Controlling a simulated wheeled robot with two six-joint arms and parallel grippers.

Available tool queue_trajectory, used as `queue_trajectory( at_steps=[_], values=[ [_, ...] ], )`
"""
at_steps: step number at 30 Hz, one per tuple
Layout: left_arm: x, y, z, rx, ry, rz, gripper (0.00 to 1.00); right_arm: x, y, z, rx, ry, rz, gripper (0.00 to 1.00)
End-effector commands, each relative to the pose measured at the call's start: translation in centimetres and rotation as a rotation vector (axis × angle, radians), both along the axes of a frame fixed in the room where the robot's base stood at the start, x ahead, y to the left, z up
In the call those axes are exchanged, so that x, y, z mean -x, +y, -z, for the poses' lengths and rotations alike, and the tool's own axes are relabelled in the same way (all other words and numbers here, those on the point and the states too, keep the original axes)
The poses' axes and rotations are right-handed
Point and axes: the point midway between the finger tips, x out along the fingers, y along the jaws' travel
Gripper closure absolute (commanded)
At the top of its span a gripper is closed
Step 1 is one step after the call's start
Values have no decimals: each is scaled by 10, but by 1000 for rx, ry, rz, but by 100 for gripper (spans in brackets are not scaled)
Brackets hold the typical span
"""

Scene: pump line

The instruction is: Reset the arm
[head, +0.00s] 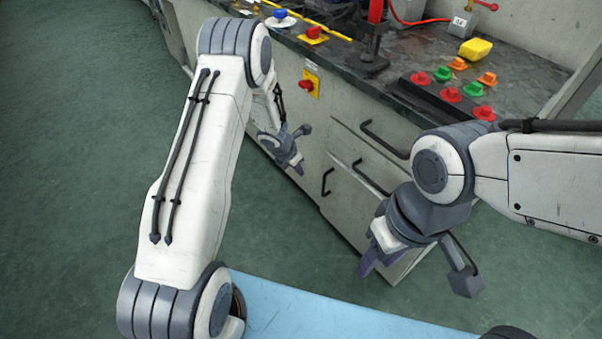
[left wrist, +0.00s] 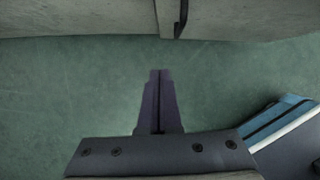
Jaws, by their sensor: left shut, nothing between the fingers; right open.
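My left arm comes in from the left in the head view, and its gripper (head: 298,166) hangs in front of the grey cabinet's front. In the left wrist view the left gripper's fingers (left wrist: 158,84) are together with nothing between them, above the green floor. My right arm comes in from the right, and its gripper (head: 374,262) points down in front of the cabinet, near its lower corner. It is apart from the cabinet handles as far as I can see. The right fingers are partly hidden by the wrist.
The grey cabinet (head: 345,205) has black handles (head: 384,140) and a red knob on a yellow plate (head: 306,86). Green floor (head: 70,130) is clear at left.

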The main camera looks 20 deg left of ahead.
Motion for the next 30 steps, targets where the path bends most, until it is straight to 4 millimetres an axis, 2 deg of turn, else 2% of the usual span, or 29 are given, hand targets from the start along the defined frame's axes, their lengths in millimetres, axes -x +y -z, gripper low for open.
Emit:
queue_trajectory(
  at_steps=[1,6,17,19,20,23,25,28,30],
  values=[
    [3,3,-15,0,-1,-1,100,0,0,-8,1,1,0,56],
    [11,8,-37,-1,1,1,100,0,0,-16,1,1,0,56],
    [14,10,-47,1,-1,-12,100,0,0,-18,1,1,0,56],
    [11,6,-57,5,-11,-70,100,0,0,-18,1,1,0,56],
    [8,3,-65,10,-17,-116,100,0,0,-18,1,1,0,56],
    [4,-13,-103,50,-47,-370,100,0,0,-18,1,1,0,56],
    [8,-28,-138,110,-70,-625,100,0,0,-18,1,1,0,56],
    [33,-48,-185,233,-78,-1029,100,0,0,-18,1,1,0,56],
    [62,-62,-212,331,-61,-1310,100,0,0,-18,1,1,0,56]
  ],
)
